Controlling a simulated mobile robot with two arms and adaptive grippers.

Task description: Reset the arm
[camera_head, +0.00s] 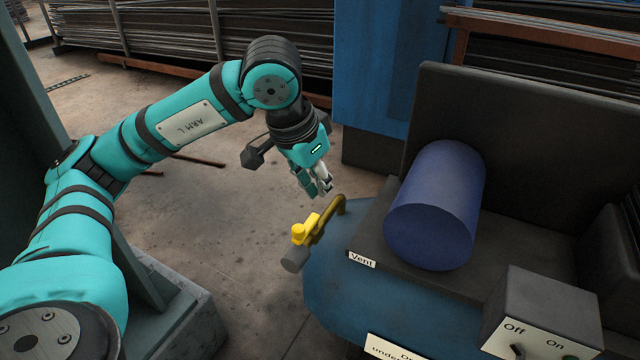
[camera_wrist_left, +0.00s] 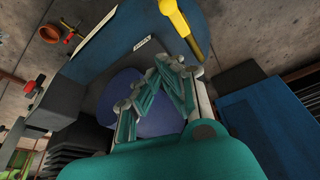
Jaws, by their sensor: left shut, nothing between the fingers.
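My left arm (camera_head: 180,125) is teal and black and reaches in from the left in the head view. Its gripper (camera_head: 326,189) points down and hangs above and behind the yellow valve handle (camera_head: 305,230), apart from it. The fingers are shut and empty. In the left wrist view the same gripper (camera_wrist_left: 172,62) shows its fingertips together, with the yellow handle (camera_wrist_left: 181,27) beyond them. My right gripper is in neither view.
A blue drum (camera_head: 436,208) lies on a dark stand beside a "Vent" label (camera_head: 362,259). A blue tank (camera_head: 345,290) sits below. An Off/On switch box (camera_head: 543,312) is at the lower right. Bare concrete floor (camera_head: 220,230) lies under my left arm.

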